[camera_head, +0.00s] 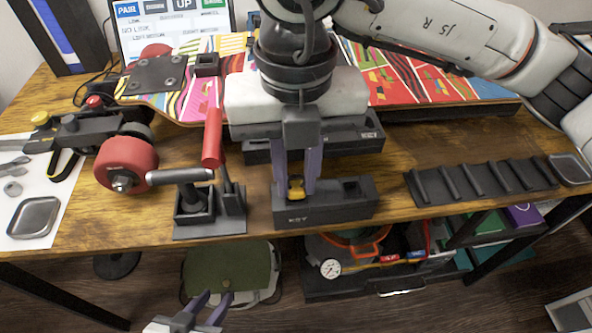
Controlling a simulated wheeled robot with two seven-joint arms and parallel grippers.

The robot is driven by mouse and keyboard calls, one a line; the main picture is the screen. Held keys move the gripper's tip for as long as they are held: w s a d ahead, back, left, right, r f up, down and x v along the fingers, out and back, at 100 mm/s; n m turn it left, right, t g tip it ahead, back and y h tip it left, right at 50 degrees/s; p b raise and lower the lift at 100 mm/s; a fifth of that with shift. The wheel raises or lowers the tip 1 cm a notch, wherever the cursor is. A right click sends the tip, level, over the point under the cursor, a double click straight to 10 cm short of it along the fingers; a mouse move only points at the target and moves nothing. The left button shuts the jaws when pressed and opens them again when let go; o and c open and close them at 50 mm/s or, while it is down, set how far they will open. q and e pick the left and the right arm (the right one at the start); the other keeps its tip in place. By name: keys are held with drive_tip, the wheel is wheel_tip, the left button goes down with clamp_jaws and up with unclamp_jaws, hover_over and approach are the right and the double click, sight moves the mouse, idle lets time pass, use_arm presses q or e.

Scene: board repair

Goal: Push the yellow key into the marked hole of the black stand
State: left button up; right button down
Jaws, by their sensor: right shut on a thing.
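The yellow key (296,188) is at the left part of the top of the black stand (323,212), between the fingertips of my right gripper (297,180). The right gripper comes down from above and is shut on the key. Only a small part of the key shows, and I cannot tell how deep it sits in the stand. The stand lies near the table's front edge. My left gripper (212,296) is low in front of the table, with its fingers apart and empty.
A black holder (209,225) with a red-handled tool (213,138) stands left of the stand. A slotted black rack (483,182) lies to the right. A colourful skateboard deck (420,75) with a red wheel (126,164) lies behind. Bare wood (388,165) shows between stand and rack.

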use_arm(q)
drive_tip(key=shift+f, duration=0.5)
use_arm(e)
drive_tip(key=shift+f, duration=0.2)
drive_tip(key=c, duration=1.5)
unclamp_jaws()
drive_tip(key=shift+c, duration=0.2)
drive_tip(key=shift+o, duration=1.4)
use_arm(q)
drive_tip(key=shift+r, duration=0.25)
drive_tip(key=shift+r, duration=0.25)
use_arm(e)
drive_tip(key=shift+r, duration=0.25)
drive_tip(key=shift+r, duration=0.15)
use_arm(q)
drive_tip(key=shift+r+p, duration=0.45)
drive_tip(key=shift+p, duration=0.3)
use_arm(e)
drive_tip(key=shift+r, duration=1.15)
